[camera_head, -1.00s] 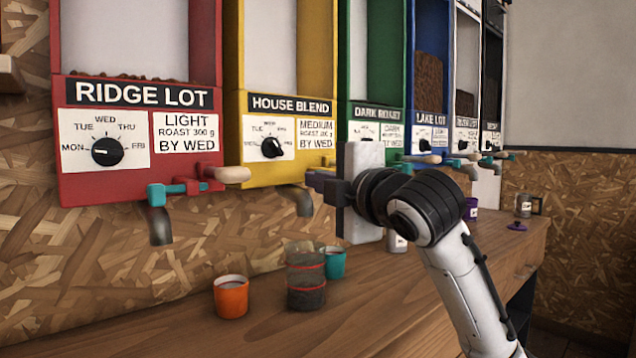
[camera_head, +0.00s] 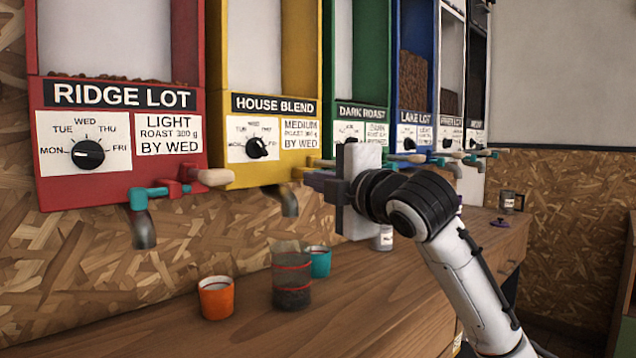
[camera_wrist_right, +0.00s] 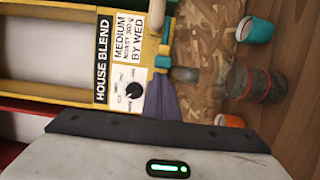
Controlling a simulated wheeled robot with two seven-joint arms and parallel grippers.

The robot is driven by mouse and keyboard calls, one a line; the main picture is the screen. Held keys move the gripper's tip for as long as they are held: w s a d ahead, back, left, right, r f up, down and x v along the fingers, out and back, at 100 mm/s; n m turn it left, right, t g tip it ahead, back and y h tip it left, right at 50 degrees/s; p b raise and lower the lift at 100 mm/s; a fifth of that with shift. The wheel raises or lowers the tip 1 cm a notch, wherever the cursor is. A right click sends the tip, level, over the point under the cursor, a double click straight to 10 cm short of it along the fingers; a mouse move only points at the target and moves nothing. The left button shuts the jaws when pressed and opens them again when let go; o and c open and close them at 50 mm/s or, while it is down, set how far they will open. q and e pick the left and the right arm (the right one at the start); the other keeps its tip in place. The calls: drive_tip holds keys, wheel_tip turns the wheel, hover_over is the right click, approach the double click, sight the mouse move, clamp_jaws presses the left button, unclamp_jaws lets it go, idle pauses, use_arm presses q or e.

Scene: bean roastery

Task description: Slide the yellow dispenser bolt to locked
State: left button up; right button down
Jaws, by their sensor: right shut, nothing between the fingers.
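The yellow dispenser (camera_head: 219,100), marked HOUSE BLEND, is second from the left in the head view. My right gripper (camera_head: 313,181) is shut and empty, in front of the dispenser's lower right, right of its spout (camera_head: 289,201). It hides the bolt there. In the right wrist view the dispenser is turned sideways. A teal bolt part (camera_wrist_right: 164,50) and a pale handle (camera_wrist_right: 157,14) show beside the grey spout (camera_wrist_right: 185,74). My purple fingers (camera_wrist_right: 164,90) point towards them; contact cannot be told. My left gripper is not in view.
The red dispenser (camera_head: 120,177) stands left; green and blue dispensers stand right. An orange cup (camera_head: 216,300), a glass jar (camera_head: 291,282) and a teal cup (camera_head: 320,262) stand on the wooden counter (camera_head: 370,300) below. The counter front is clear.

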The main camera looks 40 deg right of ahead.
drive_tip(key=s+a, duration=0.5)
drive_tip(key=s, duration=0.5)
drive_tip(key=shift+b, duration=0.3)
